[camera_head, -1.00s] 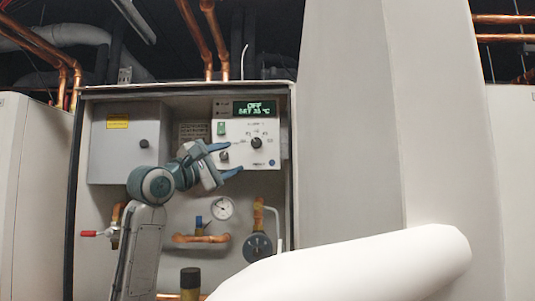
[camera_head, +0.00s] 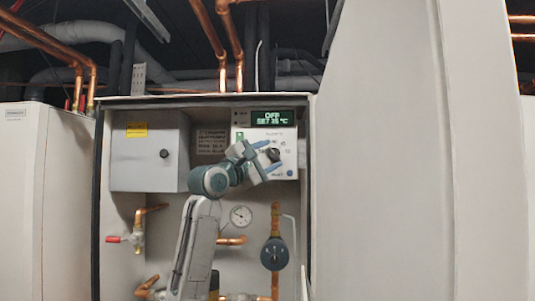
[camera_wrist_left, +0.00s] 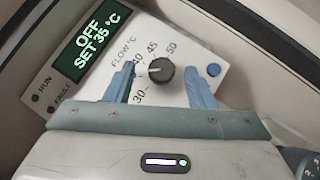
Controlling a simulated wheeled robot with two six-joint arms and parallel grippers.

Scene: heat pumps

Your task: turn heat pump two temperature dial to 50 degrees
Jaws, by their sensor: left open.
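The control panel (camera_head: 248,133) is a white box inside the open cabinet, and its display (camera_head: 272,118) reads OFF, SET 35 °C. In the left wrist view the black temperature dial (camera_wrist_left: 160,71) sits on the panel under a FLOW °C scale, with 30, 40, 45 and 50 readable around it. Its pale pointer mark is to the left. My left gripper (camera_head: 275,162) is open at the panel. In the left wrist view its blue fingers (camera_wrist_left: 163,84) stand on either side of the dial, with gaps showing. My right gripper is not in view.
A blue button (camera_wrist_left: 214,70) sits right of the dial. RUN and FAULT lamps (camera_wrist_left: 43,104) are at the panel's left. A grey box (camera_head: 145,160), copper pipes and a gauge (camera_head: 241,216) surround the arm. A large pale casing (camera_head: 390,160) stands right of the cabinet.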

